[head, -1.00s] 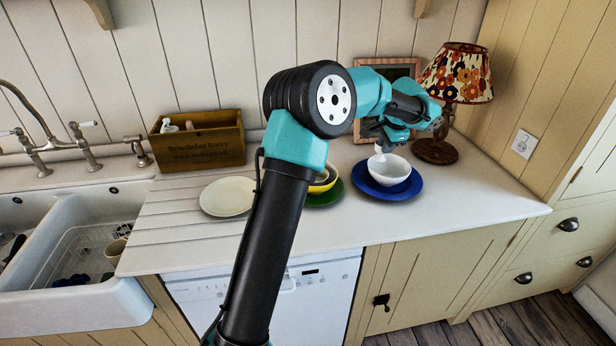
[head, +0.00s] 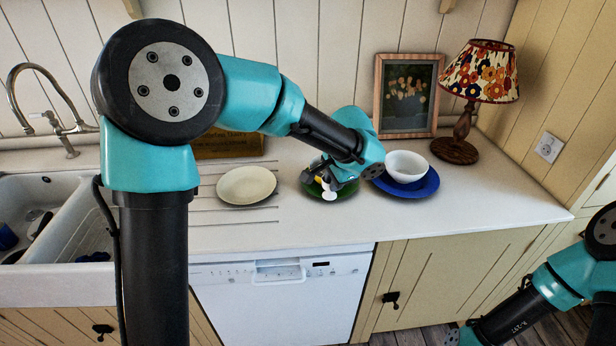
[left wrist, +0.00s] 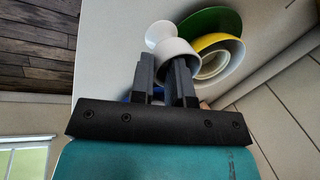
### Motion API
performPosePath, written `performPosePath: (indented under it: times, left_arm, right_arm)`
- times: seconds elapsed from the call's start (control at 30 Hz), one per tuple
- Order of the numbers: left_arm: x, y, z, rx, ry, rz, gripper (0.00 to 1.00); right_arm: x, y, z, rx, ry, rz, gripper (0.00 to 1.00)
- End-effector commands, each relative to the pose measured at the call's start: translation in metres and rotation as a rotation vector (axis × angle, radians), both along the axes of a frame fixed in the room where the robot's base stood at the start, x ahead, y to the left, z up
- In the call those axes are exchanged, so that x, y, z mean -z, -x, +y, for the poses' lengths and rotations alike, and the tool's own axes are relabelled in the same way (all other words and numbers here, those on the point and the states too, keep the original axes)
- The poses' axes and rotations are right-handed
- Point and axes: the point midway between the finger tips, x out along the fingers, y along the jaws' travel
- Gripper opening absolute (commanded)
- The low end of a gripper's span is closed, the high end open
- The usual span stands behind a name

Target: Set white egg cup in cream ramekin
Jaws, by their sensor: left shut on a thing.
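The white egg cup (head: 329,194) is in the jaws of my left gripper (head: 323,183), with part of it showing below the fingers. In the left wrist view the egg cup (left wrist: 160,33) is tilted in the picture, its round foot away from the fingers. A yellow bowl (left wrist: 226,43) with a round pale dish inside, apparently the cream ramekin (left wrist: 213,66), is beside the egg cup there. The bowl is on a green plate (head: 312,189). In the head view my gripper hides most of bowl and ramekin. My right gripper is out of frame.
A white bowl (head: 407,165) sits on a blue plate (head: 424,186) just right of my left gripper. A cream plate (head: 246,185) lies to the left. A picture frame (head: 407,95) and a lamp (head: 479,75) stand behind. The front counter is clear.

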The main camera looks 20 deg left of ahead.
Motion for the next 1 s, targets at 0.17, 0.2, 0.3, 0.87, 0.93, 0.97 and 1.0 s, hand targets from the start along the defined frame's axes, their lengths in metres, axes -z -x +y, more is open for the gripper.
performPosePath:
  times: [0.17,0.2,0.3,0.87,0.93,0.97,1.0]
  left_arm:
    - [0.0,0.001,-0.001,0.001,0.0,0.0,0.0]
    - [0.0,0.001,-0.001,0.001,0.0,0.0,0.0]
    - [0.0,0.001,-0.001,0.0,0.001,-0.001,0.0]
    - [0.009,-0.083,0.023,-0.003,0.001,-0.001,0.0]
    - [0.01,-0.096,0.026,-0.002,0.0,0.0,0.0]
    - [0.011,-0.102,0.027,-0.002,0.0,0.0,0.0]
    - [0.011,-0.109,0.03,-0.002,0.0,0.0,0.0]
  right_arm:
    - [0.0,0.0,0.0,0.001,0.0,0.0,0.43]
    - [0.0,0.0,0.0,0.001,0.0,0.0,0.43]
    - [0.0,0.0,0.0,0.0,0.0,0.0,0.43]
    - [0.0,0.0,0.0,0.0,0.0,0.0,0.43]
    - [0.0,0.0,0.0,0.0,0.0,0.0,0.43]
    - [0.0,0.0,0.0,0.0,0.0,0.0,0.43]
    - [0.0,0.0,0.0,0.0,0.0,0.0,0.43]
